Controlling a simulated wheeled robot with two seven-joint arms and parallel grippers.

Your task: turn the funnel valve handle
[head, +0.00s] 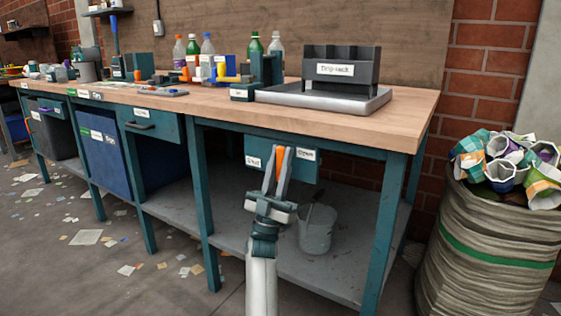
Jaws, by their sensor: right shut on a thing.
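The orange valve handle (268,173) stands nearly upright in front of a teal box (308,168) under the right part of the bench. The box front has a small white label on each side of the handle; their print is hard to read. My right gripper (281,160) reaches up from below and is shut on the handle, its grey fingers hiding part of it. I cannot make out a funnel for certain. My left gripper is out of view.
The wooden bench top (410,104) overhangs the box, with a teal leg (381,235) to the right. A pale bucket (316,232) stands on the lower shelf behind my right arm. A full sack (490,262) stands at the right. Scraps litter the floor at left.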

